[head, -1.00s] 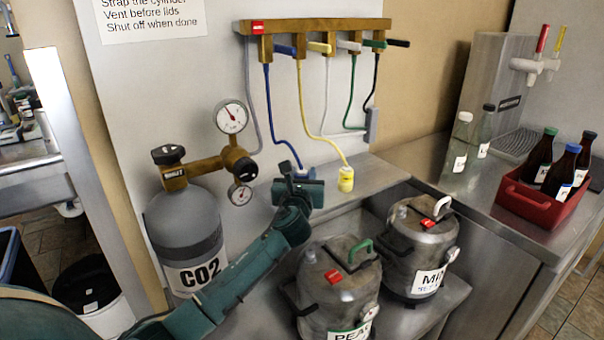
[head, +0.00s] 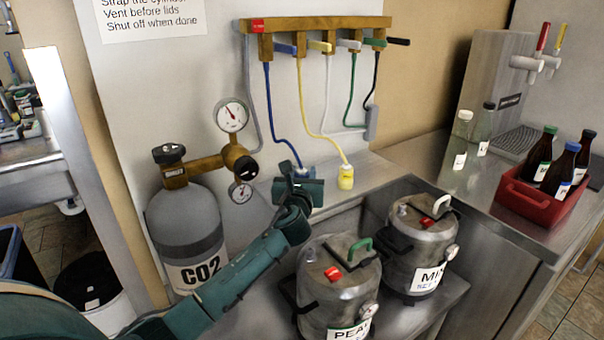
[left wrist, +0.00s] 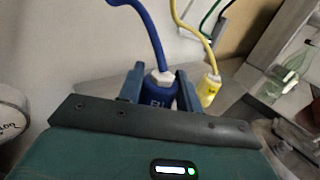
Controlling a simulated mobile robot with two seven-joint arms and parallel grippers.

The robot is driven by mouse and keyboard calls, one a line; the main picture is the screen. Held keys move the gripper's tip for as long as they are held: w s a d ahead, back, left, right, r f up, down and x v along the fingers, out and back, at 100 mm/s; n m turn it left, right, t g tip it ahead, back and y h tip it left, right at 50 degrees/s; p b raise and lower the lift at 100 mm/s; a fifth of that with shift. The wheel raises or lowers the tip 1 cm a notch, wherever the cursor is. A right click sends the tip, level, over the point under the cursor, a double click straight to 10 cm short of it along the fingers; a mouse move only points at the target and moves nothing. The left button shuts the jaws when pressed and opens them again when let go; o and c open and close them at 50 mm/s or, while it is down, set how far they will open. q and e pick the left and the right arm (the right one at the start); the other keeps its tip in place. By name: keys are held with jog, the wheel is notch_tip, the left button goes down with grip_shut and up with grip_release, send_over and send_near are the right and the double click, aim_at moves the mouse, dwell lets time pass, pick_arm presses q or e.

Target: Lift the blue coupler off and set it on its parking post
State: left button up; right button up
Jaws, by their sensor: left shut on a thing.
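The blue coupler (left wrist: 158,93) is upright between the two fingers of my left gripper (left wrist: 159,84) in the left wrist view, with its white collar and blue hose above. My left gripper (head: 301,184) is shut on it, near the wall ledge behind the kegs. In the head view the coupler is mostly hidden by the gripper. The yellow coupler (head: 346,178) stands just right of it and also shows in the left wrist view (left wrist: 209,90). I cannot make out what is under the blue coupler or pick out its parking post. My right gripper is not in view.
A CO2 cylinder (head: 187,235) with gauges stands left of the gripper. Two metal kegs, one front (head: 340,285) and one behind (head: 415,245), stand right of my arm. A valve manifold (head: 320,24) hangs above. A red crate (head: 530,203) of bottles sits far right.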

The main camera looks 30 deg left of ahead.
pick_arm(q)
jog(key=shift+f, duration=1.25)
dwell(1.4)
jog(key=shift+f, duration=0.15)
dwell(0.7)
jog(key=o, duration=1.8)
